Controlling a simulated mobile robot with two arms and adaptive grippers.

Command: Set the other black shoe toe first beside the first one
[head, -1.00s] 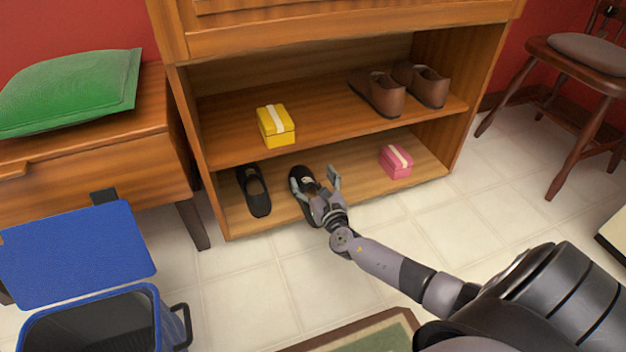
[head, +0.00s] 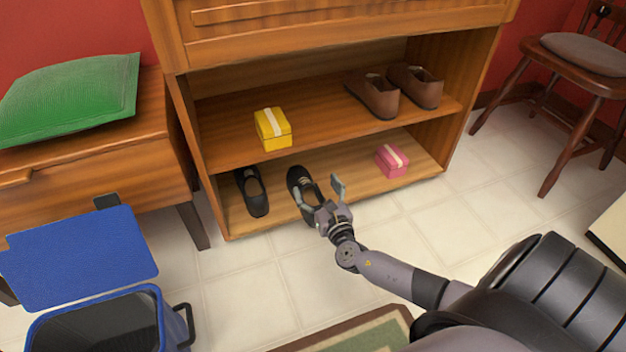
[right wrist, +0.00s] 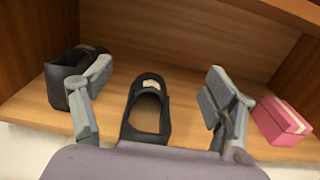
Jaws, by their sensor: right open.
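The second black shoe (head: 298,181) rests on the lower shelf (head: 362,184), its toe pointing into the shelf and its open heel end toward the front edge. The first black shoe (head: 253,192) lies to its left on the same shelf, with a small gap between them. My right gripper (head: 323,193) is open at the heel end of the second shoe. In the right wrist view the second shoe (right wrist: 147,108) lies between the spread fingers, apart from both. The left finger there partly covers the first shoe (right wrist: 61,78). My left gripper is not in view.
A pink box (head: 391,160) stands to the right on the lower shelf. A yellow box (head: 272,129) and brown shoes (head: 372,96) are on the upper shelf (head: 325,106). A blue bin (head: 90,320) stands front left.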

